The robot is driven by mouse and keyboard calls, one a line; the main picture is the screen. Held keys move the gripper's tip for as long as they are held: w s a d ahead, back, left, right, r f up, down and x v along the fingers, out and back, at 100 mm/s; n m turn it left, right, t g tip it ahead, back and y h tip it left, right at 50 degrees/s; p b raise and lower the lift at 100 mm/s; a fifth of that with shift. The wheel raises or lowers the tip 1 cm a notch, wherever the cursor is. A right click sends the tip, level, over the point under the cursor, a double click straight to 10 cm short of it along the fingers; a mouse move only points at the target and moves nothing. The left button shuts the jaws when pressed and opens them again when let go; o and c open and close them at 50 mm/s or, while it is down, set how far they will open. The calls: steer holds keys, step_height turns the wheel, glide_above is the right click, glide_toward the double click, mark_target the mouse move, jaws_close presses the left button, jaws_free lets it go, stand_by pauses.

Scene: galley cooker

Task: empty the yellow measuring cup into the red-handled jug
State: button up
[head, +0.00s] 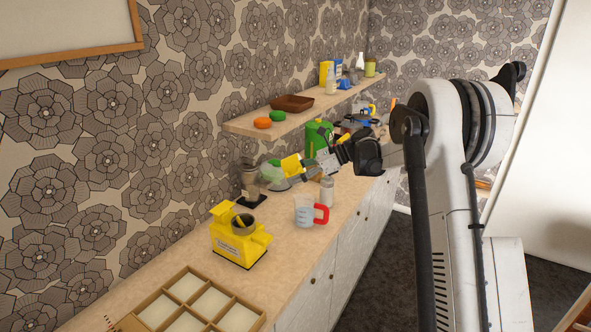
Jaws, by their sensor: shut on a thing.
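The yellow measuring cup (291,165) is in my gripper (308,169), which is shut on it. The cup is raised above the counter and looks tilted; its contents cannot be made out. The red-handled jug (304,213) is clear, with a red handle (321,214) on its right side. It stands upright on the counter near the front edge, nearer the camera than the cup. In the picture the cup is above and slightly left of the jug, apart from it.
A clear-topped container (250,180) and a white-topped shaker (327,191) stand near the jug. A yellow appliance (238,245) and a divided wooden box (212,302) are nearer. A green canister (318,138) stands behind. A wall shelf (290,118) overhangs the counter (285,252), which is bare right of the yellow appliance.

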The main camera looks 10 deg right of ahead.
steer(key=shift+r, duration=0.1)
steer(key=shift+a+h, duration=0.1)
steer(key=shift+h, duration=1.1)
steer(key=shift+a+r+g+p, duration=0.1)
steer(key=shift+r+g+p, duration=0.2)
steer(key=shift+p, duration=0.35)
steer(key=shift+f+h+p, duration=0.3)
steer(key=shift+h+p, duration=0.5)
steer(key=shift+h, duration=0.3)
